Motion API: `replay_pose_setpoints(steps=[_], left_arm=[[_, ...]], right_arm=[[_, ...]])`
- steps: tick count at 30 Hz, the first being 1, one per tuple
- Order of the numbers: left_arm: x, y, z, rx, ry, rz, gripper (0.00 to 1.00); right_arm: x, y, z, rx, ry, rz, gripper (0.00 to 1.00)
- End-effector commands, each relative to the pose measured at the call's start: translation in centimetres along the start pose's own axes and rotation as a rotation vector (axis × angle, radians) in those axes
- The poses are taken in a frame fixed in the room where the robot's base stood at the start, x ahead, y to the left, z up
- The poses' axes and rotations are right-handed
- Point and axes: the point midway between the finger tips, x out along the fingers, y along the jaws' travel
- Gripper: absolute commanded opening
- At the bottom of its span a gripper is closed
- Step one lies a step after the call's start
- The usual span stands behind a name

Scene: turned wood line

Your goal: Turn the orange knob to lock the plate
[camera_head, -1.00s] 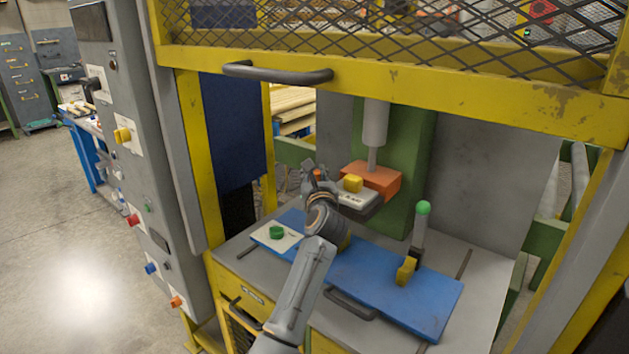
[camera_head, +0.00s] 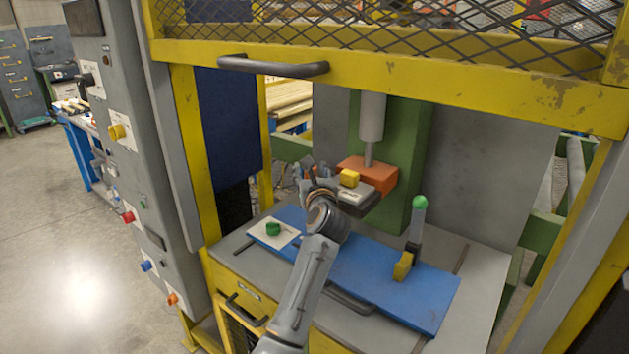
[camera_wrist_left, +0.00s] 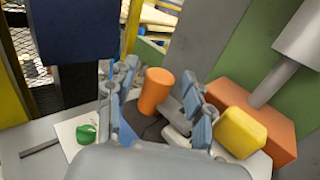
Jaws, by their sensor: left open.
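The orange knob (camera_wrist_left: 156,90) is an upright cylinder in the left wrist view, on a dark grey base. My left gripper (camera_wrist_left: 160,76) is open, with blue-grey fingers on either side of the knob. I see a gap between the knob and the right finger; contact on the left is unclear. A blue plate (camera_head: 385,285) with a dark handle lies on the grey press table below. My right gripper is not in view.
A yellow knob (camera_wrist_left: 241,132) and an orange press block (camera_wrist_left: 275,122) are close right of the gripper. A green knob (camera_head: 274,229) and a green-topped lever (camera_head: 417,225) stand around the blue plate. A yellow frame with a dark handle (camera_head: 272,68) crosses above.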

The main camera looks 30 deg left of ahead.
Motion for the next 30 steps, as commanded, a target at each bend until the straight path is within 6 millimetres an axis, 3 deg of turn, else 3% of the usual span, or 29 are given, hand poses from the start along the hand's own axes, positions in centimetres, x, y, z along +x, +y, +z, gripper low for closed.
replay_pose_setpoints(steps=[15, 21, 30], left_arm=[[-9.7, -0.1, -0.1, -0.002, 0.003, -0.001, 0.52], [-11.1, 0.0, 0.0, -0.001, 0.002, 0.001, 0.52], [-11.1, 0.0, 0.0, -0.001, 0.001, 0.001, 0.52]], right_arm=[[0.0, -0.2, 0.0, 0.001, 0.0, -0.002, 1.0], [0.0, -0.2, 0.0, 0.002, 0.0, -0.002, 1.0], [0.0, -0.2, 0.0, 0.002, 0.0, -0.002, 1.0]])
